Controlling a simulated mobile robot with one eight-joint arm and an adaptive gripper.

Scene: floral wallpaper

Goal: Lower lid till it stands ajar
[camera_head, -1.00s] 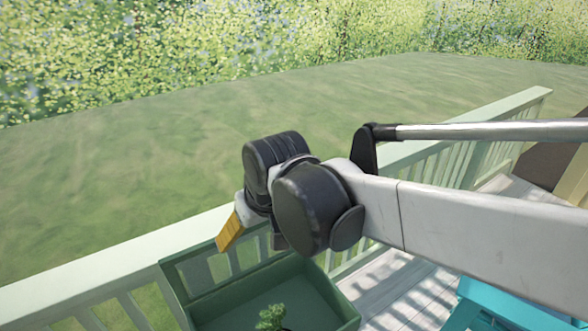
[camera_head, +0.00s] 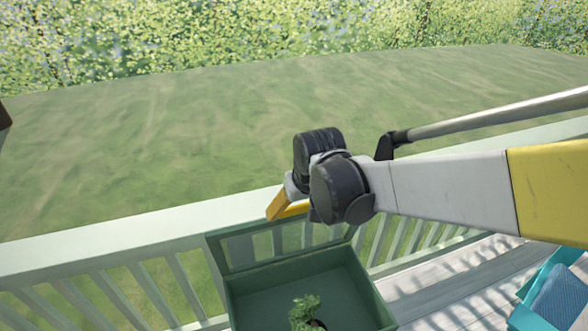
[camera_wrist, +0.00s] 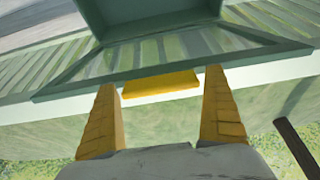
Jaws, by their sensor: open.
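A dark green box (camera_head: 364,280) stands low in the head view, its front cut off by the picture edge. Its lid (camera_head: 215,258), a green frame with a see-through middle, is raised at the back and leans toward the railing. My gripper (camera_head: 284,210) is at the lid's upper edge in the head view; whether it touches cannot be told. The lid (camera_wrist: 75,88) lies just past the fingertips there, with the box (camera_wrist: 150,15) beyond.
A small green plant (camera_head: 304,308) is inside the box. A pale green railing (camera_head: 120,243) runs behind the box, with grass beyond. A turquoise container (camera_head: 530,312) with something blue in it stands at right on the pale plank floor (camera_head: 430,290).

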